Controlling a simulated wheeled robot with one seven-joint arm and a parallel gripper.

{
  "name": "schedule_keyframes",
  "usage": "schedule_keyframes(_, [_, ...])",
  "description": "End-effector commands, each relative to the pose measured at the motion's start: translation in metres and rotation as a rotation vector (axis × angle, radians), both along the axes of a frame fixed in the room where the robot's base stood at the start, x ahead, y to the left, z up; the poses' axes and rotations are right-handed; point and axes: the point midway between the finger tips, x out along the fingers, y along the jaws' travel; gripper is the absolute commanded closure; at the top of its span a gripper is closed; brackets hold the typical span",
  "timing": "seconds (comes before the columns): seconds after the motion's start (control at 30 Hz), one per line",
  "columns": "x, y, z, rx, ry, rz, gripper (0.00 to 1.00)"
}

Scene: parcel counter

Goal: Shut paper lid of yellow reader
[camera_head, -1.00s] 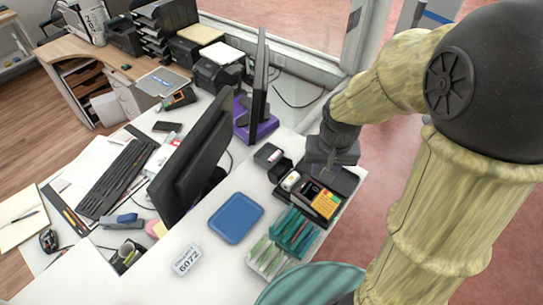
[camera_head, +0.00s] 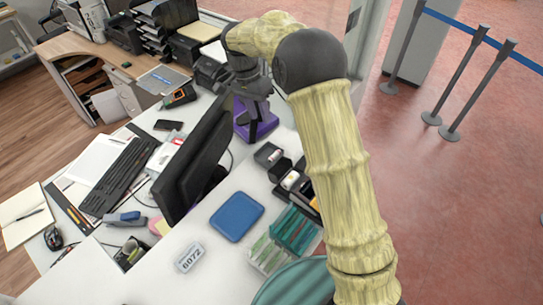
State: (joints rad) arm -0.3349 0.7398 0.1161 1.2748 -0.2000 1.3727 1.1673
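The yellow reader (camera_head: 307,190) lies in a dark tray on the white counter. My arm covers most of it, and only its left end shows. A white paper roll (camera_head: 290,180) shows at that end, with a dark raised flap (camera_head: 279,169) beside it that looks like the open paper lid.
A black monitor (camera_head: 195,160) stands left of the reader. A small black box (camera_head: 267,154) is just behind it. A clear bin with teal items (camera_head: 292,230) and a blue tray (camera_head: 237,216) are in front.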

Motion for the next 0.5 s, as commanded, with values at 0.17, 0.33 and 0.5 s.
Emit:
schedule_keyframes(0.17, [0.0, 0.0, 0.0, 0.001, 0.0, 0.001, 0.66])
schedule_keyframes(0.33, [-0.001, -0.002, -0.005, 0.001, 0.001, 0.002, 0.66])
schedule_keyframes(0.5, [-0.005, -0.006, -0.024, -0.001, 0.005, 0.002, 0.66])
